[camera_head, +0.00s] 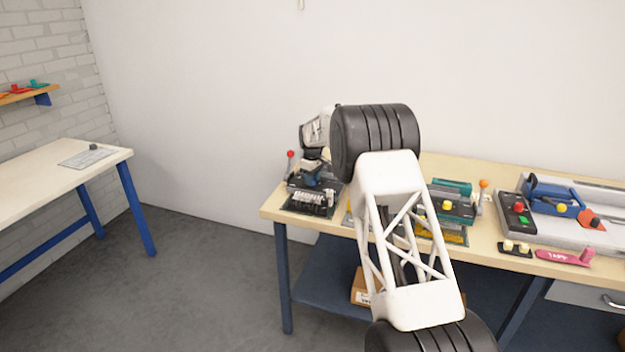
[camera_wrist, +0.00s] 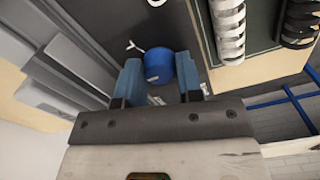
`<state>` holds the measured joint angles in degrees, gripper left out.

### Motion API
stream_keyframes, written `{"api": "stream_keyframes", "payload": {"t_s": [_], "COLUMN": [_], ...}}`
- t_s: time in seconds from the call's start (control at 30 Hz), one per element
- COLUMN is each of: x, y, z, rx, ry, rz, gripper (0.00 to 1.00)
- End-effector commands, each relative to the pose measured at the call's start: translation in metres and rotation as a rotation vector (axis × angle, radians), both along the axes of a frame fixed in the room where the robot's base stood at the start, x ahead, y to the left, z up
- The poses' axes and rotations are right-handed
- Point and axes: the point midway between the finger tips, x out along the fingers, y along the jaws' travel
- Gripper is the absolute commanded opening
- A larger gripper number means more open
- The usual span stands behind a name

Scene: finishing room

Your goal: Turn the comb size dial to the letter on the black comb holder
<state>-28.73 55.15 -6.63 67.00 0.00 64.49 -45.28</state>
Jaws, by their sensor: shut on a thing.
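The dial (camera_wrist: 159,66) is a round blue knob on a dark grey panel in the wrist view. My gripper (camera_wrist: 160,76) has its two blue fingers on either side of the knob and is shut on it. White marks show on the panel around the knob, partly hidden by the fingers; I cannot read a letter. In the head view, my gripper (camera_head: 312,178) points down over a dark machine (camera_head: 318,204); the dial is hidden there.
A red-knobbed lever (camera_head: 290,155) stands at the machine's left. A teal machine (camera_head: 452,188) and a grey machine with a blue part (camera_head: 552,197) stand farther right on the workbench (camera_head: 273,208). Another table (camera_head: 45,182) is at left. Floor between them is clear.

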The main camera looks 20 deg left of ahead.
Motion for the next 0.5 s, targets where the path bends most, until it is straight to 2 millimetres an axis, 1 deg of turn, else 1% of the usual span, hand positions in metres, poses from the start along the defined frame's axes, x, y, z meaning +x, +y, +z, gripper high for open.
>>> {"api": "stream_keyframes", "payload": {"t_s": [0.27, 0.5], "x": [0.0002, 0.0003], "y": [0.0003, 0.0005], "z": [0.0004, 0.0009], "rx": [0.0, 0.001], "ry": [-0.001, -0.001], "rz": [-0.101, -0.276], "gripper": [0.1, 0.1]}}
